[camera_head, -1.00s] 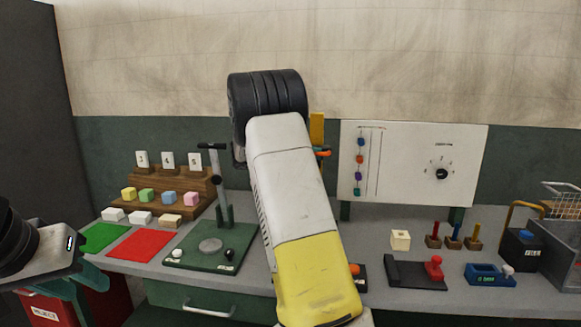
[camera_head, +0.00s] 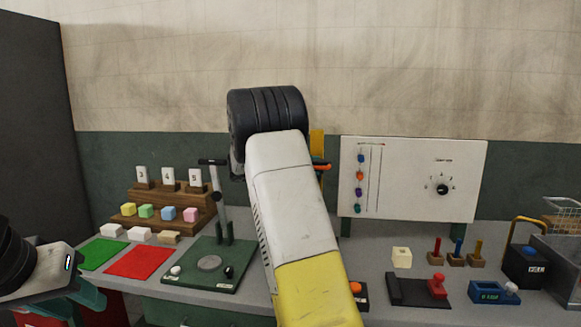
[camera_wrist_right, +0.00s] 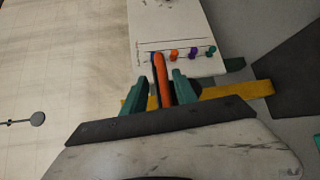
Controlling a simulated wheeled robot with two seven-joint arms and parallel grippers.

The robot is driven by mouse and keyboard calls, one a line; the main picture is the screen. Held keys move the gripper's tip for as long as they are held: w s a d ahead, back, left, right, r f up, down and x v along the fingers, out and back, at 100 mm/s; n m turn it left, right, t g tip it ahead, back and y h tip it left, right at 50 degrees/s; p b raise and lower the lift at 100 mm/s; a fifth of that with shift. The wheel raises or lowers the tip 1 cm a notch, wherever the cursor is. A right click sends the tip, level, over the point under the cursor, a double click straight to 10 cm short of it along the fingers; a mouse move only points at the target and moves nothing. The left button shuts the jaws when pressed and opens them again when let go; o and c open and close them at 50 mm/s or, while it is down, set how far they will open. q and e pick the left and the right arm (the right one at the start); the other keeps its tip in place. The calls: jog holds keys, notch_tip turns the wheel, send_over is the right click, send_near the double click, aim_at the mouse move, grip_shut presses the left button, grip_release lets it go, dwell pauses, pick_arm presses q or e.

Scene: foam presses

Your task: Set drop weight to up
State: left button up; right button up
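The drop weight is not clearly identifiable. A yellow upright (camera_head: 317,143) with an orange bar (camera_head: 322,166) stands behind my right arm, which hides most of that station. In the right wrist view, the orange bar (camera_wrist_right: 161,80) lies between the teal fingers of my right gripper (camera_wrist_right: 160,82). The fingers are apart, with a gap visible on the left side of the bar; contact on the right side is unclear. The yellow upright (camera_wrist_right: 240,90) shows beyond them. My left gripper (camera_head: 88,300) is low at the left edge, with its fingertips unclear.
A white panel (camera_head: 412,180) with colored beads and a dial stands right of my arm. A green base with a lever (camera_head: 212,262), colored blocks, and green and red mats are left. A red-handled device (camera_head: 437,285), pegs and a blue device (camera_head: 490,292) are right.

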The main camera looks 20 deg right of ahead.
jog(key=v, duration=0.6)
jog(key=shift+a, duration=0.4)
jog(key=shift+s+r, duration=0.1)
